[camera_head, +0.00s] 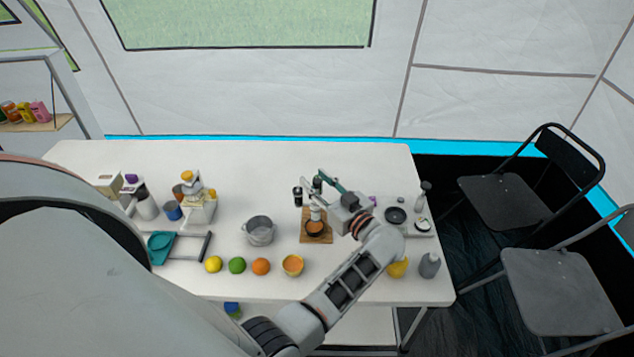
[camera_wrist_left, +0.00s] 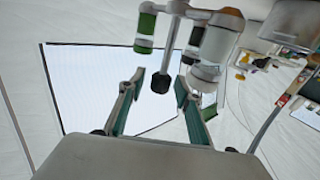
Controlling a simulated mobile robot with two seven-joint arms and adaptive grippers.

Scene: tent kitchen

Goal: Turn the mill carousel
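The mill carousel (camera_head: 316,212) stands on a small wooden board near the middle of the table, partly hidden by my left gripper. In the left wrist view the carousel (camera_wrist_left: 178,8) has a white top with mills hanging around it. A green-and-white mill (camera_wrist_left: 146,30) is at left and a larger white mill (camera_wrist_left: 217,42) at right. A dark round-ended mill (camera_wrist_left: 160,82) hangs between the fingertips in that picture. My left gripper (camera_head: 325,183) is at the carousel's upper part, its green-padded fingers (camera_wrist_left: 158,88) spread apart. Contact cannot be told. My right gripper is not visible.
A tray (camera_head: 420,226) with a black pan is at right. The table's back strip (camera_head: 270,158) is clear.

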